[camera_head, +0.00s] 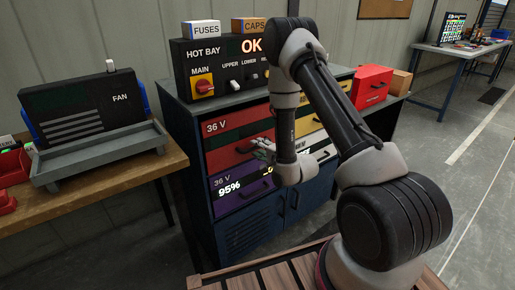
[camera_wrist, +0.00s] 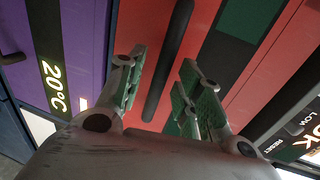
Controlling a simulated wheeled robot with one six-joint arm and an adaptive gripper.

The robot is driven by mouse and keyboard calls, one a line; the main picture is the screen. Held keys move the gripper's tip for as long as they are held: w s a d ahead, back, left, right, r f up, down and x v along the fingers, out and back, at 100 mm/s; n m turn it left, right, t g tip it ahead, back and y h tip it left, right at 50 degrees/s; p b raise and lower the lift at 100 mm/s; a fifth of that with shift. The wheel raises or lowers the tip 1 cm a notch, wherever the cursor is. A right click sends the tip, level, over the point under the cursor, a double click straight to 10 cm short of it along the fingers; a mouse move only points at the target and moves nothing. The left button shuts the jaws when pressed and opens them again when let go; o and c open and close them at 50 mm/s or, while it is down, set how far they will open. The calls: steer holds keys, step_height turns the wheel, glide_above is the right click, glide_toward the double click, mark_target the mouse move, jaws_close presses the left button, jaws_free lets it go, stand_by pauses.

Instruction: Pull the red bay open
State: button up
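The red bay (camera_head: 225,155) is a drawer front marked "36 V" in the cabinet's upper left, and it looks shut. It also fills the middle of the wrist view (camera_wrist: 215,45). Its black bar handle (camera_wrist: 166,55) runs between my two finger lines in the wrist view. I cannot tell how deep the handle sits between the fingers. In the head view my gripper (camera_head: 262,149) is at the red front, and my arm hides part of it.
A purple bay (camera_head: 240,195) reading "95%" is just below. A yellow bay (camera_head: 312,118) is to the right, partly behind my arm. The "HOT BAY" panel (camera_head: 215,65) stands on top, showing "OK". A bench (camera_head: 90,195) stands at left.

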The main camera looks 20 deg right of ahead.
steer(key=shift+w+a+f, duration=0.1)
steer(key=shift+w+a, duration=0.1)
steer(key=shift+w, duration=0.4)
jaws_close()
steer(key=shift+s, duration=0.15)
